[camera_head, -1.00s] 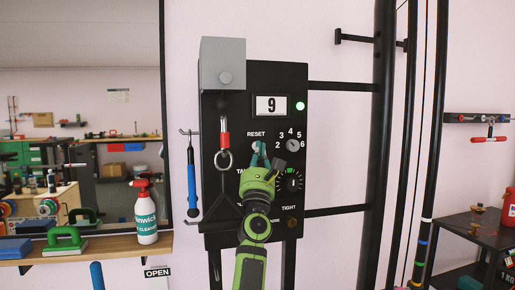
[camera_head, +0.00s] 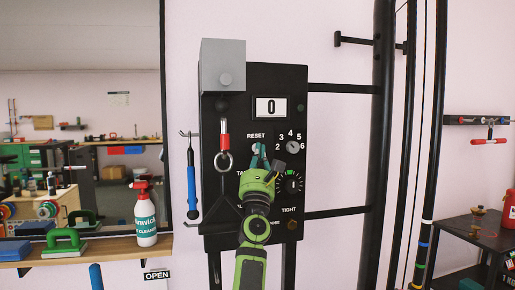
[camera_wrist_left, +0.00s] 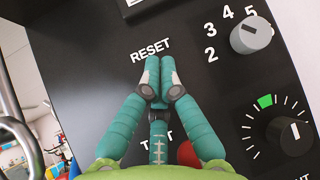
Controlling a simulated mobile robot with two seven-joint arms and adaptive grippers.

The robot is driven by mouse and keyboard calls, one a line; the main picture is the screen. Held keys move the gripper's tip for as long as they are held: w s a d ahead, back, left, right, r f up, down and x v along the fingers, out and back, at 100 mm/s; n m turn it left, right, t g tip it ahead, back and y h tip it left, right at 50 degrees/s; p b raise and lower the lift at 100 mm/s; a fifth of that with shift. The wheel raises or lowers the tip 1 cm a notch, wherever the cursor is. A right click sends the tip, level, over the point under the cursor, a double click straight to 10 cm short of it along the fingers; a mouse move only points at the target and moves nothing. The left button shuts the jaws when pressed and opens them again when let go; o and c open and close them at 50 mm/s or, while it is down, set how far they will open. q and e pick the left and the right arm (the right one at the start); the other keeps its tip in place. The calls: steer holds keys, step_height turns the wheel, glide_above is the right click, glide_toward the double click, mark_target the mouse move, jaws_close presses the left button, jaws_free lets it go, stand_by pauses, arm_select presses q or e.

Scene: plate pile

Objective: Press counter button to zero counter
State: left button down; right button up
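The counter display (camera_head: 271,107) on the black control panel (camera_head: 287,76) reads 0. My left gripper (camera_head: 258,149) reaches up from below, with its fingertips at the spot just under the RESET label. In the left wrist view the two teal fingers (camera_wrist_left: 160,76) are together at the tips, with nothing visible between them, directly below the RESET label (camera_wrist_left: 151,50). The reset button itself is hidden behind the fingertips, so I cannot see how far it is pushed in. My right gripper is not in view.
A numbered selector knob (camera_head: 292,145) and a lower dial (camera_head: 291,183) sit right of the gripper. A spray bottle (camera_head: 145,214) stands on the shelf (camera_head: 115,251).

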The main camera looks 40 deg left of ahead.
arm_select(q)
steer(key=shift+s+d+r+p, duration=0.1)
steer(key=shift+s+d+p, duration=0.15)
steer(key=shift+p, duration=0.2)
steer(key=s+d+p, duration=0.3)
steer(key=d, duration=0.1)
steer(key=shift+s, duration=0.2)
stand_by(0.7)
